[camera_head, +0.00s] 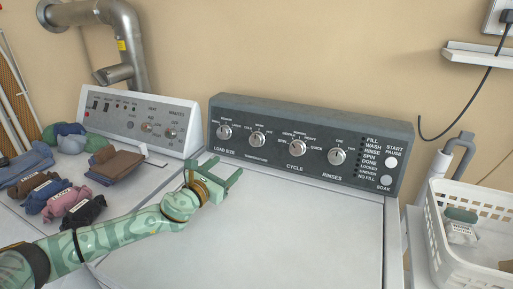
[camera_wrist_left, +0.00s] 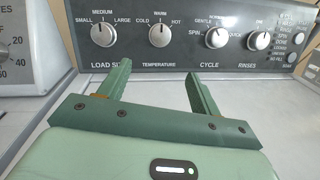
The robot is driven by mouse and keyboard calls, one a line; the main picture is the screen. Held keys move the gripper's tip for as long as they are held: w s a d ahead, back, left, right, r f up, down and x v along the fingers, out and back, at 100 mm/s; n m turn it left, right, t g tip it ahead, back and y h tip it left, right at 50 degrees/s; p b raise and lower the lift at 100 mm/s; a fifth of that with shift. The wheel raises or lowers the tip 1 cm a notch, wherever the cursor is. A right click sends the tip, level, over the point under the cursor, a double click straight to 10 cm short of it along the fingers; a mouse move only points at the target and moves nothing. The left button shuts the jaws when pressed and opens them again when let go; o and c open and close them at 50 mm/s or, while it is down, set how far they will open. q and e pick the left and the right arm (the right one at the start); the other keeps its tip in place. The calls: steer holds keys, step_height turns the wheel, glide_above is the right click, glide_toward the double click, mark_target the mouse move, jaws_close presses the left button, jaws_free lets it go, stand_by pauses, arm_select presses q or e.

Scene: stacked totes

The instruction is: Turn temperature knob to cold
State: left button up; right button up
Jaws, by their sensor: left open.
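The temperature knob (camera_head: 257,139) is a round silver knob on the dark washer panel (camera_head: 375,135), second from the left. In the left wrist view the temperature knob (camera_wrist_left: 162,35) has COLD at its left, WARM above and HOT at its right. My left gripper (camera_head: 226,167) is open and empty, above the washer top in front of the panel. In the left wrist view its fingers (camera_wrist_left: 157,70) point toward the panel, one either side below the temperature knob, apart from it. My right gripper is not in view.
The load size knob (camera_head: 224,132) is left of the temperature knob; the cycle knob (camera_head: 297,148) and rinses knob (camera_head: 337,156) are right. Folded clothes (camera_head: 70,190) lie on the machine at left. A white basket (camera_head: 435,230) stands at right. The washer lid (camera_head: 290,230) is clear.

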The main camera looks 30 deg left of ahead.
mark_target(254, 142)
arm_select(q)
steer(key=w+b, duration=0.1)
steer(key=w, duration=0.4)
steer(key=w+b, duration=0.2)
steer(key=w, duration=0.3)
steer(key=w+b, duration=0.1)
steer(key=w, duration=0.4)
steer(key=shift+d+f, duration=0.1)
steer(key=shift+d, duration=0.25)
steer(key=shift+w+b, duration=0.35)
steer(key=shift+w, duration=0.05)
steer(key=shift+r, duration=0.2)
steer(key=c, duration=1)
